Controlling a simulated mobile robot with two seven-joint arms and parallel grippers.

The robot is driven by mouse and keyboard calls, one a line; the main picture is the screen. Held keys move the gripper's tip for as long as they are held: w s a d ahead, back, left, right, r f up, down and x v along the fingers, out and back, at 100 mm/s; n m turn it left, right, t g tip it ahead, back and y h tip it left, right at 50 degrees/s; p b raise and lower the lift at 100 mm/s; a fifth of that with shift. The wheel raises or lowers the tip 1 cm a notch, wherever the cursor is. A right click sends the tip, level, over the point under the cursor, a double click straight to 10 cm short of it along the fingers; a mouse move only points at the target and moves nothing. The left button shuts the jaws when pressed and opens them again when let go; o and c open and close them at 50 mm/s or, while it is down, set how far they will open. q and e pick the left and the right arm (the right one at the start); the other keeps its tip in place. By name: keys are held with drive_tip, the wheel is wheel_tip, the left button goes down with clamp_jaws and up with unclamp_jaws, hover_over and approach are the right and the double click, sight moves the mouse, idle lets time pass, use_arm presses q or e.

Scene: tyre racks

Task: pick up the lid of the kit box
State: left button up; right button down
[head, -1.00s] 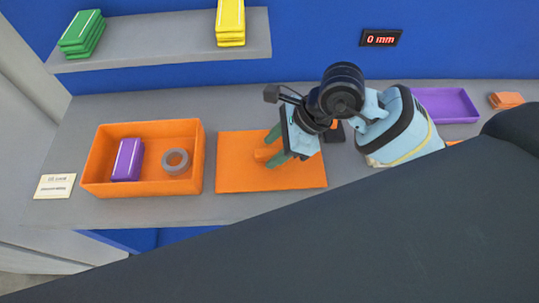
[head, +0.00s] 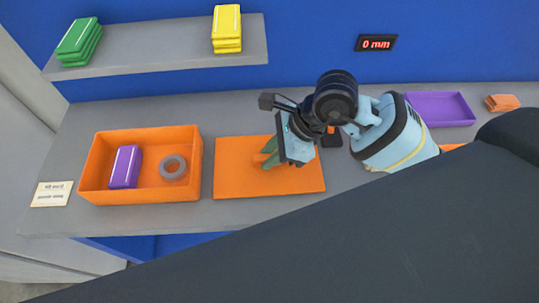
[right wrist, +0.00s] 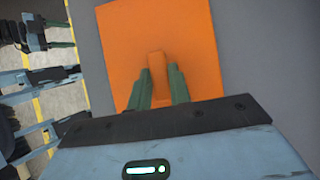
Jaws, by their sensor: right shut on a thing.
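The lid of the kit box is a flat orange plate (head: 235,178) lying on the grey counter, right of the open orange kit box (head: 140,197). It also shows in the right wrist view (right wrist: 190,40), with a raised orange handle (right wrist: 156,65) in its middle. My right gripper (head: 268,155) has its green fingers shut on this handle from both sides, as the right wrist view (right wrist: 157,84) shows. The lid appears flat on the counter. My left gripper is absent from the head view; parts of mine at the left of the right wrist view are unclear.
The box holds a purple block (head: 125,167) and a grey ring (head: 173,167). A purple tray (head: 440,109) and small orange pieces (head: 502,103) are at right. A shelf (head: 150,47) above bears green and yellow stacks. A display (head: 376,43) reads 0 mm.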

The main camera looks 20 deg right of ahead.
sight(258, 157)
drive_tip(key=shift+r, duration=0.55)
wheel_tip(258, 157, up, 2)
drive_tip(key=shift+r, duration=0.15)
drive_tip(key=s, duration=0.6)
drive_tip(key=s+r, duration=0.1)
drive_tip(key=s, duration=0.2)
drive_tip(key=shift+a, duration=0.1)
use_arm(q)
drive_tip(key=w+r+t+p, duration=0.1)
drive_tip(key=w+r+p, duration=0.4)
drive_tip(key=r, duration=0.2)
drive_tip(key=shift+w+a+t, duration=0.2)
drive_tip(key=shift+a+t, duration=0.1)
drive_tip(key=shift+a, duration=0.15)
use_arm(e)
drive_tip(key=s, duration=0.7)
drive_tip(key=shift+r, duration=0.3)
